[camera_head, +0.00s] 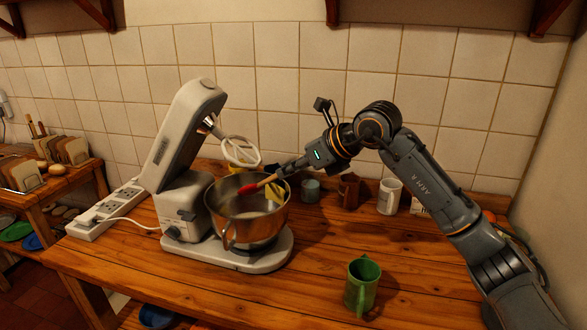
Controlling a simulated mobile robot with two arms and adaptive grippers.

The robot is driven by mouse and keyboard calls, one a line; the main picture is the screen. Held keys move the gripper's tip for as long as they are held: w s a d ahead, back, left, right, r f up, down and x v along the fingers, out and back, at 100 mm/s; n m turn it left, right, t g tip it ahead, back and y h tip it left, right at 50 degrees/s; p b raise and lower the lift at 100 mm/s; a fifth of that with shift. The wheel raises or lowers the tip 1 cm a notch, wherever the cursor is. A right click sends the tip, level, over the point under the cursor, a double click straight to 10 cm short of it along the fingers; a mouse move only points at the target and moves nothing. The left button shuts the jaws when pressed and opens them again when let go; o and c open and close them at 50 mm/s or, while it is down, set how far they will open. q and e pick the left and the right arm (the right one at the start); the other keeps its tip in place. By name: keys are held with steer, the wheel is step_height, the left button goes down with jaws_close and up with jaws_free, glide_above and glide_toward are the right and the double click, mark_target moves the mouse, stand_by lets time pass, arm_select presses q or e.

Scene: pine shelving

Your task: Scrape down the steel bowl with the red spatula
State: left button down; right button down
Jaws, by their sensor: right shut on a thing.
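The steel bowl (275,221) stands on the base of a stand mixer (180,130), whose head is tilted up with a white beater (240,151) hanging clear above the bowl. My right gripper (286,171) comes in from the right and is shut on the wooden handle of the red spatula (249,188). The spatula slants down to the left, its red head over the bowl's opening. I cannot tell whether it touches the bowl's inside. Something pale lies in the bowl. My left gripper is not in view.
A green mug (362,286) stands at the counter's front. Behind are a grey cup (310,190), a brown block (349,189) and a white canister (389,196). A white power strip (108,207) lies left of the mixer. The wooden counter (420,265) is clear right of the mug.

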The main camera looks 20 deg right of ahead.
steer(key=shift+w+d+f, duration=0.1)
steer(key=shift+w+f, duration=0.4)
steer(key=shift+w, duration=0.45)
steer(key=shift+w+d+f, duration=0.1)
steer(key=shift+w+f, duration=0.4)
steer(key=shift+w, duration=0.5)
steer(key=shift+w+d+f, duration=0.1)
steer(key=shift+w+f, duration=0.4)
steer(key=shift+w, duration=0.45)
steer(key=shift+w+p, duration=0.65)
steer(key=shift+w, duration=0.5)
steer(key=shift+f+b, duration=0.35)
steer(key=shift+f, duration=0.25)
stand_by(0.9)
steer(key=shift+s+d, duration=0.1)
stand_by(0.3)
steer(key=shift+s+r+b, duration=0.15)
steer(key=shift+s+r, duration=0.15)
steer(key=shift+s, duration=0.5)
steer(key=shift+s+r+b, duration=0.15)
steer(key=shift+s+r, duration=0.1)
steer(key=shift+s, duration=0.5)
steer(key=shift+s+r, duration=0.1)
steer(key=shift+s, duration=0.05)
